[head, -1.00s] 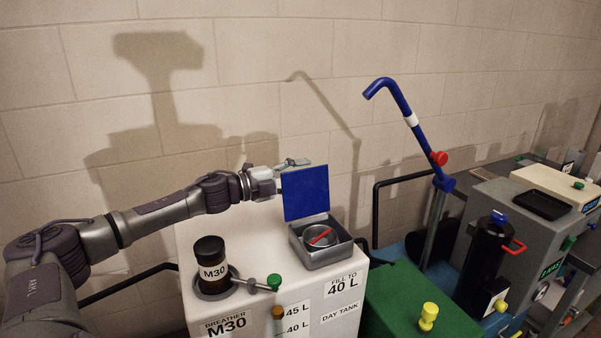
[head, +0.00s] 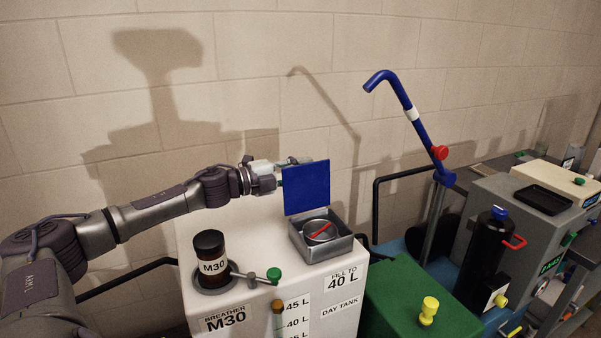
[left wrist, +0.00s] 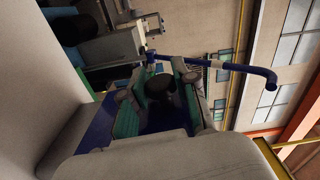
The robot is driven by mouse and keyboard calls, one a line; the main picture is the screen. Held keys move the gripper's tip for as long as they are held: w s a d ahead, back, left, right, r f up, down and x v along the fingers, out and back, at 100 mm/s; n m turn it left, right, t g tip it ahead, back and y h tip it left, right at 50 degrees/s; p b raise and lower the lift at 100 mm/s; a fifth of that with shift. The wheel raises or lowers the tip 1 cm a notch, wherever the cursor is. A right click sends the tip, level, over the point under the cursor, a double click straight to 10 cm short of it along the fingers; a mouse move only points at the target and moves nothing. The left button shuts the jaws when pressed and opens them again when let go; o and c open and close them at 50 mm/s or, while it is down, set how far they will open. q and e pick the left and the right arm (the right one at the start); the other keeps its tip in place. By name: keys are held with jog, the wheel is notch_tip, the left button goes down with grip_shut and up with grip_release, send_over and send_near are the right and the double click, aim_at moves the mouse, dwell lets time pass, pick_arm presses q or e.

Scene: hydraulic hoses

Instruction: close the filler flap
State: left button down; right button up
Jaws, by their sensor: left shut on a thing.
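The blue filler flap (head: 306,188) stands upright, open, at the back of the square grey filler box (head: 328,252) on the white day tank (head: 262,252). A round filler opening with a red bar (head: 319,231) shows inside the box. My left gripper (head: 284,174) is at the flap's upper left edge, shut on it; its fingertips are partly hidden by the flap. In the left wrist view the fingers with teal pads (left wrist: 160,105) are close up, with the blue flap (left wrist: 95,132) between and beside them. My right gripper is not in view.
The M30 breather jar (head: 210,256) and a green-knobbed lever (head: 273,275) stand left of the box. A green tank (head: 425,315) and a blue bent pipe (head: 405,105) are to the right. The wall is close behind.

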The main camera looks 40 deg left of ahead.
aim_at(312, 176)
pick_arm(q)
jog(key=d+m+b, duration=0.1)
jog(key=s+d+m+b, duration=0.1)
jog(key=m, duration=0.1)
jog(key=shift+d+r, duration=0.1)
jog(key=shift+s+d+r+m+b, duration=0.15)
jog(key=shift+s+d+m+b, duration=0.25)
jog(key=shift+d+m+b, duration=0.35)
jog(key=shift+s+d+r+m+b, duration=0.1)
jog(key=shift+s+d+m+b, duration=0.35)
jog(key=shift+m, duration=0.5)
jog(key=shift+w+d, duration=0.1)
jog(key=shift+d, duration=0.05)
jog(key=c, duration=0.9)
grip_release()
jog(key=shift+r, duration=0.15)
